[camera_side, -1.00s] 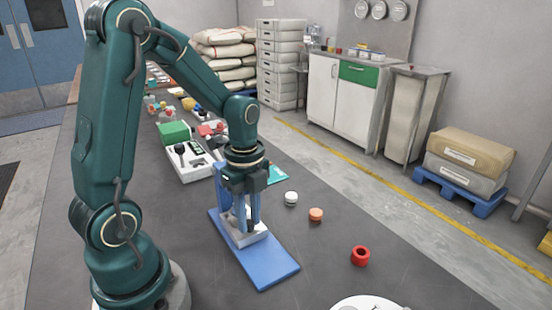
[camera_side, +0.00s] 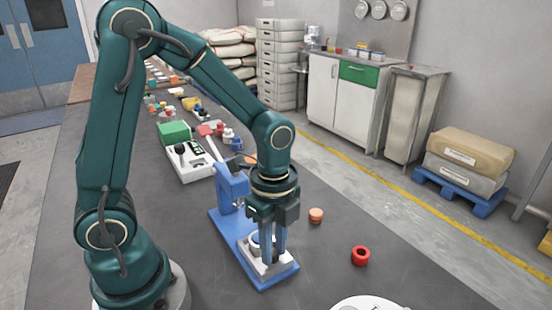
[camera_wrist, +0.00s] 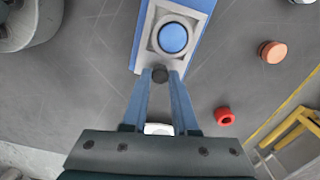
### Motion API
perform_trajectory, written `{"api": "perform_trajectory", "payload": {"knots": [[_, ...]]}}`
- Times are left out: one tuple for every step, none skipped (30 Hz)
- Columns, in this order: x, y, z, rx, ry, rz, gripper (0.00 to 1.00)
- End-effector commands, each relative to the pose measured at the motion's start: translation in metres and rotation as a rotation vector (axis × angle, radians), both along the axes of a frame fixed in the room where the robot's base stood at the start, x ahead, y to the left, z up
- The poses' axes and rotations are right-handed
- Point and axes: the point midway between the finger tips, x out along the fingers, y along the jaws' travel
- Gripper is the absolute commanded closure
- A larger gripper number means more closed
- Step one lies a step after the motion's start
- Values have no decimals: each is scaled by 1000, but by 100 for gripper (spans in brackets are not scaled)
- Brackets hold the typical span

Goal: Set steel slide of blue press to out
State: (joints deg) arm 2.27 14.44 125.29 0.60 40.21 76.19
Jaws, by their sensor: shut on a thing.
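The blue press (camera_side: 232,183) stands on a long blue base (camera_side: 226,226) in the middle of the bench. Its steel slide (camera_side: 278,266) lies at the near end of the base, clear of the press column. In the wrist view the slide (camera_wrist: 153,52) carries a round blue disc (camera_wrist: 173,38) in its recess and has a dark knob (camera_wrist: 160,74) on its front edge. My gripper (camera_side: 270,258) points down and is shut on this knob, which shows between the fingertips in the wrist view. The fingers hide part of the slide in the side view.
An orange puck (camera_side: 316,215) and a red ring (camera_side: 360,256) lie right of the press. A white plate (camera_side: 365,303) is at the near edge of the picture. A white device with a green box (camera_side: 174,132) stands behind. The bench between is free.

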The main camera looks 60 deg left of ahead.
Motion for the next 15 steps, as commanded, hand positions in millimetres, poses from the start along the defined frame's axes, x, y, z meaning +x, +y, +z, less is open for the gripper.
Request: {"api": "perform_trajectory", "payload": {"knots": [[1, -4, 0, -9, -2, 4, 100], [1, -4, 0, -9, -2, 5, 100], [1, -4, 0, -10, -2, 6, 100], [1, -4, 0, -10, -1, 6, 100], [1, -4, 0, -11, -1, 6, 100], [0, -4, 0, -11, -1, 6, 100], [0, -5, 0, -11, -1, 6, 100], [0, -5, 0, -11, -1, 6, 100], [0, -5, 0, -11, 0, 5, 69], [0, -4, 0, -11, 0, 5, 58], [0, -4, 0, -10, 0, 5, 46], [0, -4, 0, -10, 0, 5, 43], [0, -4, 0, -9, 0, 5, 43], [0, -4, 0, -9, 0, 5, 43], [0, -4, 0, -9, 1, 5, 43]]}}
